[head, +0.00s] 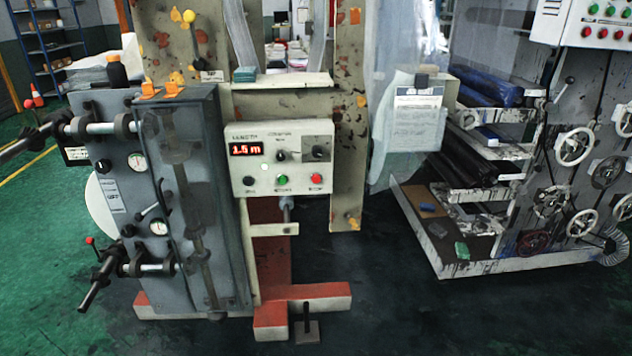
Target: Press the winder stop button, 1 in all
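The winder's cream control box (258,160) faces me near the middle of the head view. Its red digital display (246,149) reads about 1.5 m. Along its lower edge are a black button (249,181), a green button (283,180) and a red button (317,179) at the right, which looks like the stop button. Two dark knobs sit above them. The small labels are too blurred to read. Nothing covers or touches the buttons. Neither of my grippers shows in this view.
A grey cabinet (205,190) with gauges and protruding rods stands left of the box. An orange-red and white base (300,305) juts out below it. At right stands a machine with handwheels (575,147) and another button panel (600,22). The dark floor (400,310) at front right is clear.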

